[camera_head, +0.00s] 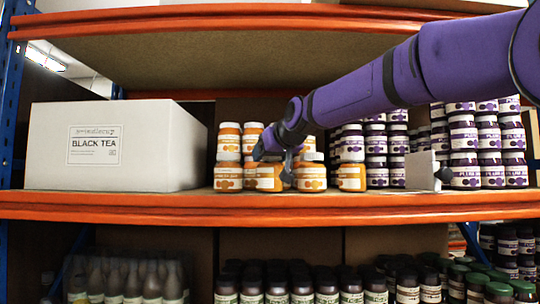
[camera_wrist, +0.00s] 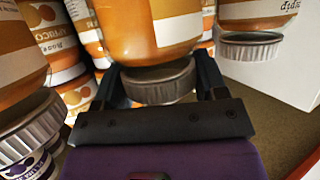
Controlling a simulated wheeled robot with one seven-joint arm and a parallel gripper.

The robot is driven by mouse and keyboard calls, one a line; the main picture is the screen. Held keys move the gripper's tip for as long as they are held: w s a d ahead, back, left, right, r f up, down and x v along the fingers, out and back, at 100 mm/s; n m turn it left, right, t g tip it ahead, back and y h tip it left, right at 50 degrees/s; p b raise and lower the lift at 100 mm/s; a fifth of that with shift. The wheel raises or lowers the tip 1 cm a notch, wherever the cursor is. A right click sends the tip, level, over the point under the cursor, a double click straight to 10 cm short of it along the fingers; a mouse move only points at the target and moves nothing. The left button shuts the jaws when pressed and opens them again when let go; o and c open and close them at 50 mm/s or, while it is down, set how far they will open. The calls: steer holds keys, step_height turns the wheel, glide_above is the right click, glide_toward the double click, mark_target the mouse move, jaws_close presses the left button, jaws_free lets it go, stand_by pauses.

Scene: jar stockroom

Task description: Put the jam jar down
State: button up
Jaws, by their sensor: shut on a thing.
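The jam jar is orange with a white label and a grey lid, and it shows in the wrist view (camera_wrist: 160,35) between my fingers. My gripper (camera_head: 274,160) is shut on it near the lid, as the wrist view also shows (camera_wrist: 160,85). In the head view the held jar (camera_head: 268,178) is low, at the front of the apricot jars, partly covered by my fingers. Its base looks level with the neighbouring jars' bases. I cannot tell whether it touches the shelf (camera_head: 330,205).
Apricot jars (camera_head: 228,177) stand close on both sides, some stacked. A white Black Tea box (camera_head: 150,150) is at the left. Stacked plum jars (camera_head: 490,160) stand at the right, and a small white panel (camera_head: 421,170) stands before them. The upper shelf (camera_head: 250,22) is overhead.

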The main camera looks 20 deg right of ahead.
steer(key=o, duration=1.5)
steer(key=shift+s+r, duration=0.2)
steer(key=shift+s, duration=0.1)
steer(key=v, duration=1.1)
steer(key=shift+s, duration=0.15)
